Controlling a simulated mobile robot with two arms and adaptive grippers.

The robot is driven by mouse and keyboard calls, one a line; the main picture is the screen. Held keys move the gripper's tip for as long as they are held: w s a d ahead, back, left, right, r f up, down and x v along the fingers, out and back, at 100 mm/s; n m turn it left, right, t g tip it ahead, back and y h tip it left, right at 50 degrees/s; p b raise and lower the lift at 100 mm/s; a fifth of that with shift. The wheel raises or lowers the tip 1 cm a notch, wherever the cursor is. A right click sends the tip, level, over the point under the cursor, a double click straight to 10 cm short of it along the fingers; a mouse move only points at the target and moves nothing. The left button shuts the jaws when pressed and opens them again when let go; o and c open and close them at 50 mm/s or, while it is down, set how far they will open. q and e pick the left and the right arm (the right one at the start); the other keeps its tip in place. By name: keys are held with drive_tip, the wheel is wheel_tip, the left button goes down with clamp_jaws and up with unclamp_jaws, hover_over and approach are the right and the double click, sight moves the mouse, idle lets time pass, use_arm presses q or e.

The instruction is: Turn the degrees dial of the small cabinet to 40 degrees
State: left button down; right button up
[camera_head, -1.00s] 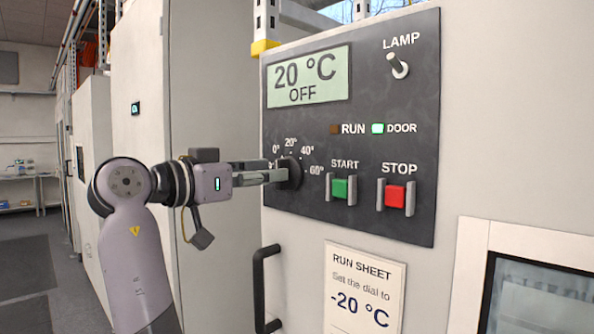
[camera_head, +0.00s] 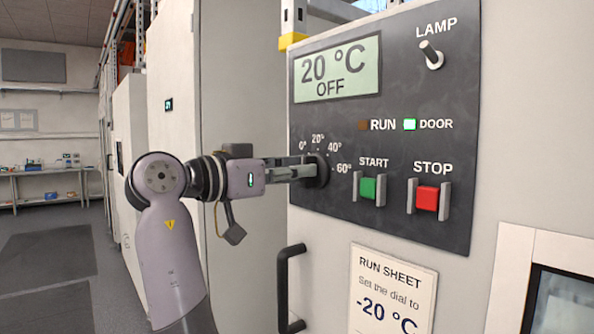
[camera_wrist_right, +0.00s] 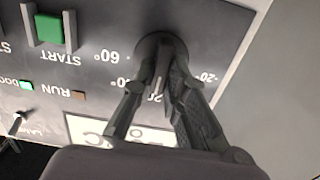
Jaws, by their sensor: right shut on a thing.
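The degrees dial (camera_head: 317,170) is a dark round knob on the cabinet's dark control panel (camera_head: 440,215), with marks at 0°, 20°, 40° and 60° around it. The display (camera_head: 337,70) reads 20 °C and OFF. My right gripper (camera_head: 306,170) reaches in from the left and is shut on the dial. In the right wrist view the fingers (camera_wrist_right: 160,90) sit on both sides of the dial's grip, with the round dial (camera_wrist_right: 158,45) behind them. The fingers hide part of the dial and some marks. My left gripper is not in view.
The green START button (camera_head: 368,188) and red STOP button (camera_head: 428,197) sit between guards right of the dial. The LAMP switch (camera_head: 431,56) is at the upper right. A black door handle (camera_head: 284,290) and a run sheet (camera_head: 392,290) reading -20 °C are below.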

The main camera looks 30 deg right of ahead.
clamp_jaws()
drive_tip(key=shift+s+m+b, duration=0.15)
drive_tip(key=shift+m+b, duration=1.75)
drive_tip(key=shift+m, duration=2.1)
drive_tip(key=o, duration=0.7)
unclamp_jaws()
drive_tip(key=shift+c, duration=0.2)
